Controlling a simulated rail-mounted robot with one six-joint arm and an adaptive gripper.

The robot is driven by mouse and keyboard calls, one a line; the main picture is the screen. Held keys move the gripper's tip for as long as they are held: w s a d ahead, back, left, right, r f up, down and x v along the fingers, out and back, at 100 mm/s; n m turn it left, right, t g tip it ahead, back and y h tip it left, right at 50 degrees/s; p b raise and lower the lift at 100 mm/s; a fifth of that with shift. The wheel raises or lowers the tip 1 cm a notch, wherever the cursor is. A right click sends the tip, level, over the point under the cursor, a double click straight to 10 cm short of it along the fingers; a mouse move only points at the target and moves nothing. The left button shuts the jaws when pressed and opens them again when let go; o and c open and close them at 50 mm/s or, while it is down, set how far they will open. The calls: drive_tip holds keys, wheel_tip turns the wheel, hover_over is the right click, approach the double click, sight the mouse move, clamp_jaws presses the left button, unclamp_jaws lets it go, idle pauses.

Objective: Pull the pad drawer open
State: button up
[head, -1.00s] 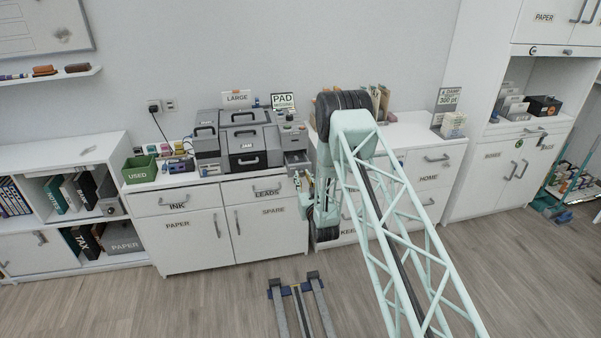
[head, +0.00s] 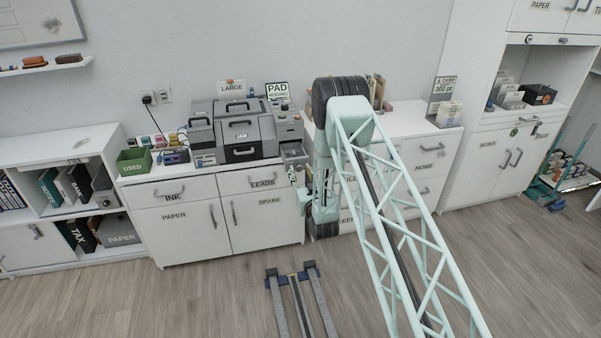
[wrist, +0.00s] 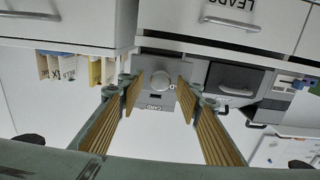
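The pad drawer (head: 293,152) is a small grey tray low on the right side of the grey machine (head: 262,133), below the PAD MISSING sign (head: 278,90). It stands out from the machine, with part of its inside showing. In the wrist view, a grey front with a round knob (wrist: 162,79) and a CARD label lies between and beyond my fingertips. My gripper (wrist: 160,90) is open, its fingers on either side of the knob with gaps visible. In the head view my gripper (head: 298,178) is small and partly hidden near the drawer; contact cannot be told.
The LEADS drawer (head: 258,181) and cabinet doors are below the machine. A green USED bin (head: 134,161) stands at the left of the desk. Another white cabinet (head: 425,160) is at the right behind my arm. The wooden floor in front is mostly clear.

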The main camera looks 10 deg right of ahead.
drive_tip(key=s, duration=1.2)
drive_tip(key=shift+d, duration=0.25)
drive_tip(key=shift+w+r, duration=0.1)
idle(0.4)
wheel_tip(320, 180, up, 16)
drive_tip(key=w+g, duration=0.2)
drive_tip(key=g, duration=0.1)
drive_tip(key=s+r+g+h, duration=0.1)
drive_tip(key=s+r+g, duration=0.3)
drive_tip(key=s+r, duration=1)
drive_tip(key=s+r+g, duration=0.2)
drive_tip(key=s+r, duration=0.4)
drive_tip(key=s, duration=0.4)
drive_tip(key=s+r+g, duration=0.1)
drive_tip(key=s+r, duration=0.5)
drive_tip(key=s, duration=0.5)
drive_tip(key=s+r+g, duration=0.1)
drive_tip(key=s+g, duration=0.1)
drive_tip(key=s, duration=1.4)
drive_tip(key=s+a+r+g, duration=0.1)
drive_tip(key=s+g, duration=0.1)
drive_tip(key=s, duration=1.5)
drive_tip(key=shift+a+r+m, duration=0.2)
drive_tip(key=shift+r+m, duration=0.1)
